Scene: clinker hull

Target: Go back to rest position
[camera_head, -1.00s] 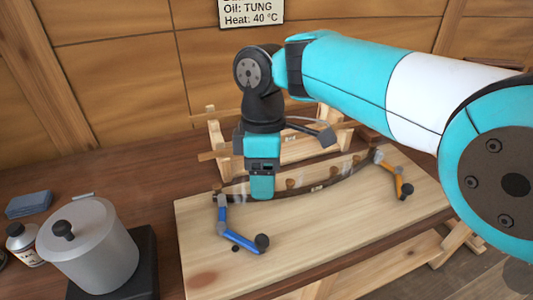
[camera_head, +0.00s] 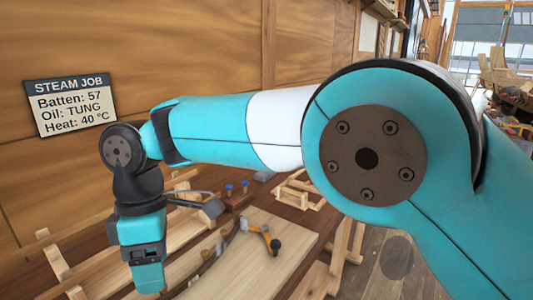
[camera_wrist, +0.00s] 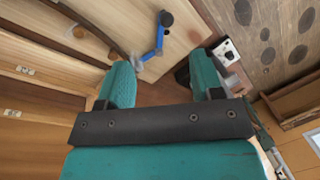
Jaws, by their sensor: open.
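A wall sign (camera_head: 71,104) reads Steam Job, Batten 57, Oil Tung, Heat 40 °C. Another small wooden frame (camera_head: 300,190) and small blue-topped items (camera_head: 229,188) are farther back.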

